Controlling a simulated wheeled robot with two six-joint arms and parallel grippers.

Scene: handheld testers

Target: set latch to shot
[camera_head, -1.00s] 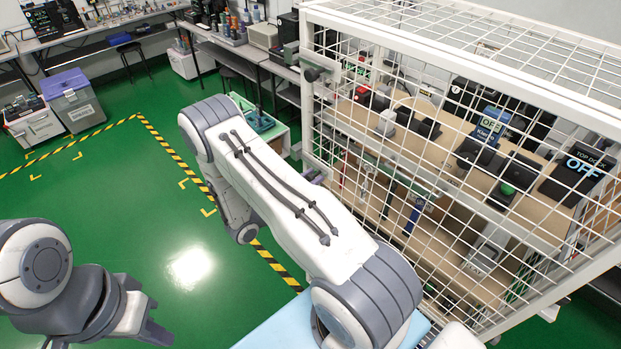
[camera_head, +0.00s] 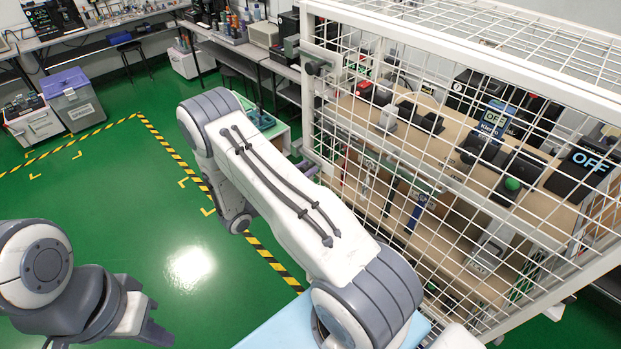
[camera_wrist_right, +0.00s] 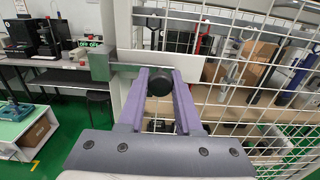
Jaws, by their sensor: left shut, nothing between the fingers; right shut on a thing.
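In the right wrist view, the latch has a round black knob (camera_wrist_right: 160,82) on a horizontal grey metal bar (camera_wrist_right: 120,68). The bar lies across the white post of the mesh cage. My right gripper (camera_wrist_right: 163,80) has its two purple fingers on either side of the knob and is shut on it. No setting mark on the latch can be read. In the head view my right arm hides most of that gripper. A dark knob (camera_head: 313,67) shows on the cage post there. My left gripper (camera_head: 148,325) is shut and empty over the floor at lower left.
The white mesh cage (camera_head: 450,190) fills the right side, with several testers on a wooden shelf inside. Benches with equipment stand behind. A grey bin with a purple lid (camera_head: 70,95) stands at far left. The green floor (camera_head: 110,220) between is clear.

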